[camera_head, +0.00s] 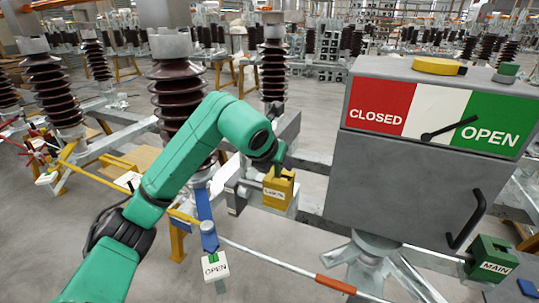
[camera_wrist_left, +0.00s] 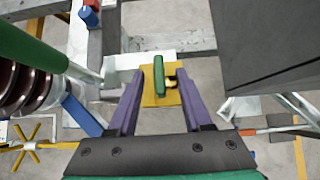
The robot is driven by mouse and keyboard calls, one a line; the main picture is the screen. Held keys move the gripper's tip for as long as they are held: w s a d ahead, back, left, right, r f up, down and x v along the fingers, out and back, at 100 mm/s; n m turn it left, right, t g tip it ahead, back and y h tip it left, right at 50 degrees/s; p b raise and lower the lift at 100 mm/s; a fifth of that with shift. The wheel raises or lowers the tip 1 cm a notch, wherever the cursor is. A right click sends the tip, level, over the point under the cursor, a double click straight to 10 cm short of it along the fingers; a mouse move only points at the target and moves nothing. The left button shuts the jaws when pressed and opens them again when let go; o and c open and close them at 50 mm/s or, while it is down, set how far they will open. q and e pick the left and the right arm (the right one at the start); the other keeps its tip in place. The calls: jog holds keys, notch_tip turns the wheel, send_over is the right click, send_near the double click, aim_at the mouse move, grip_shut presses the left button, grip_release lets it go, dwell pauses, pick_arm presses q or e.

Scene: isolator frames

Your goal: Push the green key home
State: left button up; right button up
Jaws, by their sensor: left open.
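The green key (camera_wrist_left: 159,75) stands in the top of a yellow lock box (camera_wrist_left: 148,99), seen from above in the left wrist view. In the head view the yellow lock box (camera_head: 278,190) carries a white label and sits beside the grey cabinet. My left gripper (camera_wrist_left: 160,76) is open, with its purple fingers on either side of the key and a visible gap to each. How deep the key sits is not clear. In the head view my green arm ends right above the box, and the fingers are hard to make out. My right gripper is not in view.
The grey cabinet (camera_head: 400,180) with a CLOSED/OPEN plate and a black handle (camera_head: 466,220) stands close on the right. A green MAIN box (camera_head: 490,258) is at lower right. Brown insulators (camera_head: 178,100) and a blue lever (camera_head: 205,215) are near my arm.

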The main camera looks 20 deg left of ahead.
pick_arm(q)
jog(key=b+v, duration=0.1)
jog(key=v, duration=1.1)
jog(key=shift+s+r, duration=0.2)
jog(key=shift+s, duration=0.1)
